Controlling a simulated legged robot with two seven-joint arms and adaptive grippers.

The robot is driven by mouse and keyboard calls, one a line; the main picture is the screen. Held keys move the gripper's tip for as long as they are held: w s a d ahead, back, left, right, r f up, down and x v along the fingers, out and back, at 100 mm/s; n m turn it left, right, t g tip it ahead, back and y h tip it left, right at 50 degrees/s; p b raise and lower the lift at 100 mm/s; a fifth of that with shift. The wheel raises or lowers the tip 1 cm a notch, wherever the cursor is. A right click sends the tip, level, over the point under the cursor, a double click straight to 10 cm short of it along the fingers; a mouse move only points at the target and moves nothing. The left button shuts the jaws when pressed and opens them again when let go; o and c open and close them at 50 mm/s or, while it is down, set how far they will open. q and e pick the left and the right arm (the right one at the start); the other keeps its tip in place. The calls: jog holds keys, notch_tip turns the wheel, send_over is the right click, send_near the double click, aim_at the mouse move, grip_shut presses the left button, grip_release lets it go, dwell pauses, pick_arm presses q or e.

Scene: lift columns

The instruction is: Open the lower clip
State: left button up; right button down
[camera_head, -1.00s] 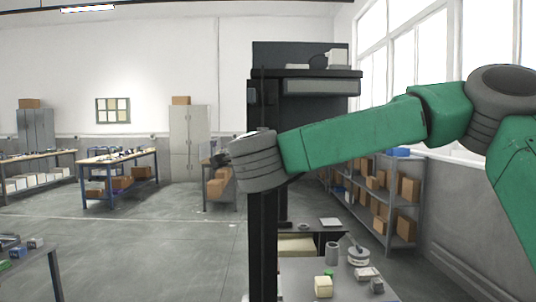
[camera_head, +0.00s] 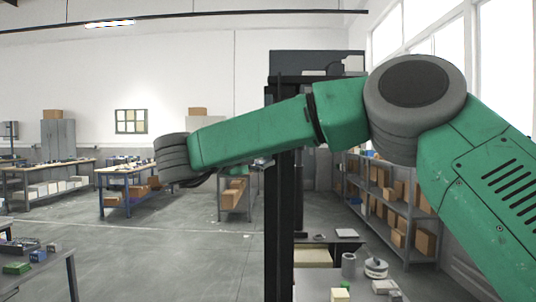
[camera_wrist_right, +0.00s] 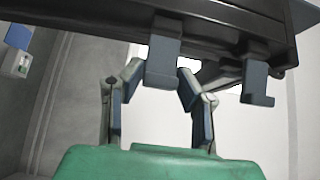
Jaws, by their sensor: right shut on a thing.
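In the right wrist view a dark horizontal beam (camera_wrist_right: 95,24) crosses the top, with two grey-blue clips hanging from it. My right gripper (camera_wrist_right: 160,80) has its two fingers on either side of the left clip (camera_wrist_right: 163,62) and is shut on it. The second clip (camera_wrist_right: 257,82) hangs to the right, apart from the fingers. I cannot tell from the picture which clip is the lower one. In the head view my green right arm reaches across to the left in front of a dark upright column (camera_head: 279,225); its fingers are not clear there. My left gripper is not in view.
A shelf rack with boxes (camera_head: 425,243) stands at the right under the windows. Workbenches (camera_head: 128,171) stand at the back left, and a table with small items (camera_head: 318,290) is at the lower right. The floor (camera_head: 170,255) at the left is open.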

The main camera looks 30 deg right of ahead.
jog(key=shift+w+a+f, duration=0.1)
jog(key=shift+f, duration=0.1)
jog(key=c, duration=1.2)
grip_release()
jog(key=shift+w, duration=0.35)
jog(key=shift+s+a+r, duration=0.1)
jog(key=shift+s+a, duration=0.05)
jog(key=shift+s, duration=0.1)
jog(key=v, duration=1.1)
jog(key=shift+w+a+f, duration=0.2)
jog(key=shift+a+f, duration=0.05)
jog(key=shift+a, duration=0.2)
